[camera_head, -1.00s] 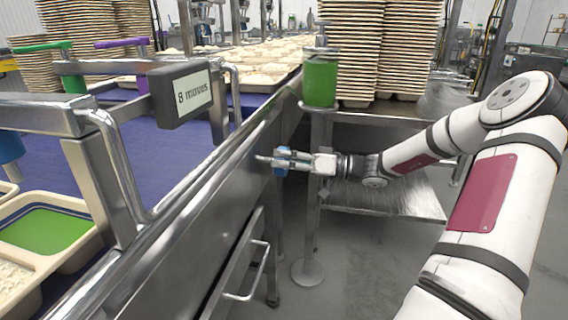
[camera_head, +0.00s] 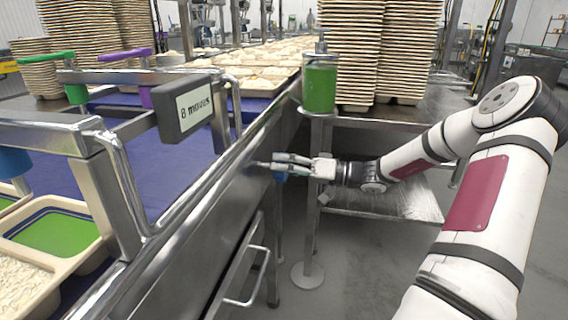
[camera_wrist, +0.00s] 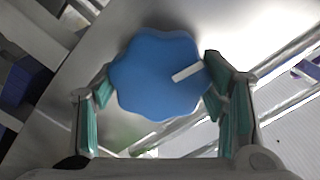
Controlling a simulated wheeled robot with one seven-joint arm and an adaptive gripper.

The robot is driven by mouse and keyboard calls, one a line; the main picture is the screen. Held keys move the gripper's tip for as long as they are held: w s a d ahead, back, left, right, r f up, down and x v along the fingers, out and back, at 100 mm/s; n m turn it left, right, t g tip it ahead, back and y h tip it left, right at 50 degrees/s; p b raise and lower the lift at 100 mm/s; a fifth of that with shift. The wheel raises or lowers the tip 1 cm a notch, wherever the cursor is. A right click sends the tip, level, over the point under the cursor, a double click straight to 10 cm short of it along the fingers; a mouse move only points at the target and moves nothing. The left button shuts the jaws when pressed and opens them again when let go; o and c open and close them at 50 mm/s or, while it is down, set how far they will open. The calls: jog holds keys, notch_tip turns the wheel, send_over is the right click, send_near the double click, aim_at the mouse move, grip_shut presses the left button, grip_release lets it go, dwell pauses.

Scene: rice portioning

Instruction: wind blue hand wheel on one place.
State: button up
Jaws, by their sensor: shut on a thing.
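The blue hand wheel (camera_wrist: 158,80) is a lobed knob with a white mark that points to the upper right in the wrist view. It sits on the side of the steel conveyor frame. In the head view my gripper (camera_head: 284,166) reaches in from the right to the frame's side wall.
Trays (camera_head: 75,262) lie at the left. A green container (camera_head: 319,85) and tall tray stacks (camera_head: 360,50) stand beyond my arm. A drawer-like handle (camera_head: 252,275) juts below.

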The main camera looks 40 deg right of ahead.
jog(key=m+p, duration=0.3)
jog(key=shift+r+m, duration=0.15)
jog(key=shift+m, duration=0.25)
jog(key=m+p, duration=0.4)
jog(key=shift+p, duration=0.3)
jog(key=m+p, duration=0.3)
jog(key=m, duration=0.2)
jog(key=m+p, duration=0.2)
jog(key=m, duration=0.1)
jog(key=m+p, duration=0.1)
jog(key=shift+f+m, duration=0.25)
jog(key=shift+m, duration=0.05)
jog(key=m+p, duration=0.1)
jog(key=m, duration=0.2)
jog(key=shift+p, duration=0.35)
jog(key=m+p, duration=0.1)
jog(key=m, duration=0.4)
jog(key=shift+s+f, duration=0.1)
jog(key=m+p, duration=0.1)
jog(key=m, duration=0.3)
jog(key=shift+m, duration=0.3)
jog(key=shift+m+p, duration=0.3)
jog(key=shift+m, duration=1.6)
